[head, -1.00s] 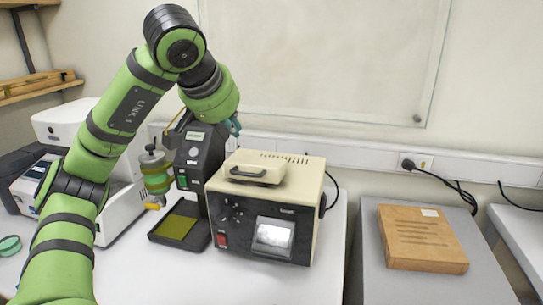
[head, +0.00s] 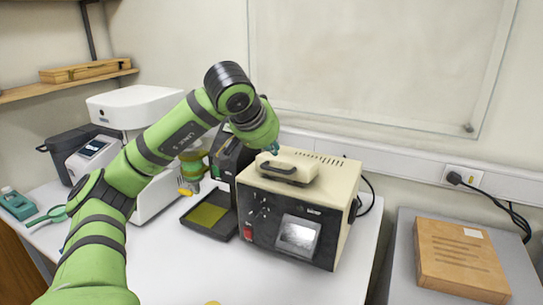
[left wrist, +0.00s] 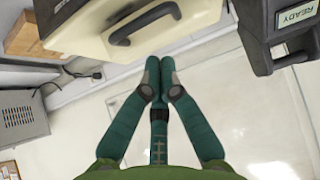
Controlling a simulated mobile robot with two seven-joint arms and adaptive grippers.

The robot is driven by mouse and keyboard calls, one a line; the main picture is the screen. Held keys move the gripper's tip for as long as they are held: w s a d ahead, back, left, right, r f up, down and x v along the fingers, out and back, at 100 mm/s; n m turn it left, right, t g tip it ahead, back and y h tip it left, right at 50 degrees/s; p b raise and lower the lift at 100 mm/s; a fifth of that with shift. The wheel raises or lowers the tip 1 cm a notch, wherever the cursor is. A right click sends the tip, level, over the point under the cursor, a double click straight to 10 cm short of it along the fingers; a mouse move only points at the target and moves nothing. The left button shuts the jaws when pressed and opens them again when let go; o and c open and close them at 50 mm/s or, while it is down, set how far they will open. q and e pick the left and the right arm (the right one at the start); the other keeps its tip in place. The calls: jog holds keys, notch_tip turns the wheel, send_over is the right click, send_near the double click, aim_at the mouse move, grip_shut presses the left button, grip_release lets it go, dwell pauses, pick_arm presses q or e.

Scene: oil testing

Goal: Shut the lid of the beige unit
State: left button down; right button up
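The beige unit (head: 342,218) stands on the white table, with a dark front panel and a small screen. Its beige lid (head: 304,166) is a raised block on top with a black handle at the front; I cannot tell whether a gap lies under it. The left wrist view shows the unit, its lid and the black handle (left wrist: 146,22) at the top. My left gripper (head: 270,150) is just behind and left of the lid, partly hidden by its own wrist. Its teal fingertips (left wrist: 160,66) are together, with nothing between them, apart from the handle. My right gripper is not in view.
A black device (head: 229,160) with a tray (head: 190,222) stands close on the unit's left; its READY display (left wrist: 295,16) shows in the left wrist view. A white instrument (head: 135,105) is further left. A brown box (head: 460,258) lies on a separate grey surface at right.

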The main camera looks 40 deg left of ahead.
pick_arm(q)
jog(key=shift+s+f, duration=0.2)
jog(key=shift+f, duration=0.95)
